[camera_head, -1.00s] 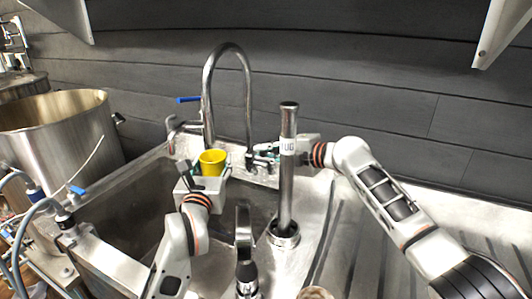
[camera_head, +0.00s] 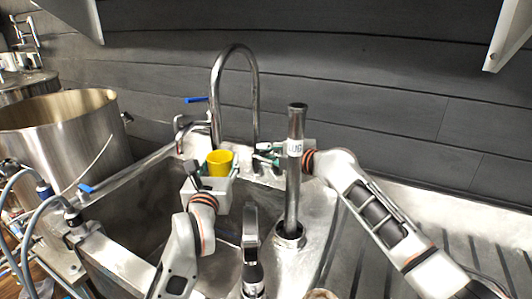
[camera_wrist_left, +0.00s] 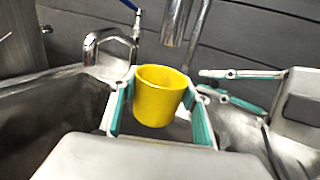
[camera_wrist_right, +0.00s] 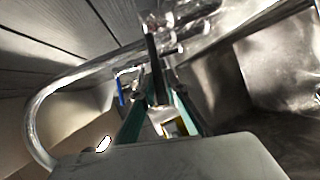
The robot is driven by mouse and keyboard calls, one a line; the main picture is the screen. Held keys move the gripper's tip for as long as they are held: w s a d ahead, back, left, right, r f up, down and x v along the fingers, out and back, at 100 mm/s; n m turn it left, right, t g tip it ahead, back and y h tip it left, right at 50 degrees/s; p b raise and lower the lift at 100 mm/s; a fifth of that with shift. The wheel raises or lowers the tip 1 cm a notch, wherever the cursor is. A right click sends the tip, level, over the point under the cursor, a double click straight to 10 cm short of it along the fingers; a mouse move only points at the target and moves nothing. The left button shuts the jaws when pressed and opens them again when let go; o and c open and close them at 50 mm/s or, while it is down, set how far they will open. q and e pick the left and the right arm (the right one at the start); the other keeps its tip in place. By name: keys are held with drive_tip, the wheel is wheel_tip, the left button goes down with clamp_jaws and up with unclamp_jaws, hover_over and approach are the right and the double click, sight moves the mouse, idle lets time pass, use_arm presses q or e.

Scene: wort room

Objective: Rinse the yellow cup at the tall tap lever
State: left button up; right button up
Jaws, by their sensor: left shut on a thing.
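The yellow cup (camera_head: 220,162) is upright between the fingers of my left gripper (camera_head: 217,172), over the back of the sink. In the left wrist view, the cup (camera_wrist_left: 159,97) sits between the green pads, its rim up. The tall curved tap (camera_head: 215,95) stands behind it, with its blue lever (camera_head: 195,99) on the left; the lever also shows in the right wrist view (camera_wrist_right: 121,97). The tap's spout end (camera_wrist_left: 180,25) is above and behind the cup. My right gripper (camera_head: 264,155) is right of the cup, fingers apart, partly behind the metal standpipe.
The metal standpipe (camera_head: 294,170) rises from the sink close to my right gripper. A large steel pot (camera_head: 65,140) stands left of the sink (camera_head: 135,230). The ribbed drainboard is at right.

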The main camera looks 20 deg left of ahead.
sight(228, 167)
drive_tip(key=shift+o, duration=0.7)
drive_tip(key=v, duration=1.2)
use_arm(q)
drive_tip(key=shift+s+d, duration=0.4)
drive_tip(key=shift+s, duration=0.2)
drive_tip(key=shift+s+d, duration=0.35)
drive_tip(key=shift+s, duration=0.2)
drive_tip(key=shift+s+d+p, duration=0.15)
drive_tip(key=shift+s+d, duration=0.35)
drive_tip(key=shift+s, duration=0.25)
drive_tip(key=shift+s+d+p, duration=0.1)
drive_tip(key=shift+s+d, duration=0.35)
drive_tip(key=shift+s, duration=0.25)
drive_tip(key=shift+s+d+p, duration=0.15)
drive_tip(key=shift+s+d, duration=0.35)
drive_tip(key=shift+s, duration=0.25)
use_arm(e)
drive_tip(key=shift+r, duration=1)
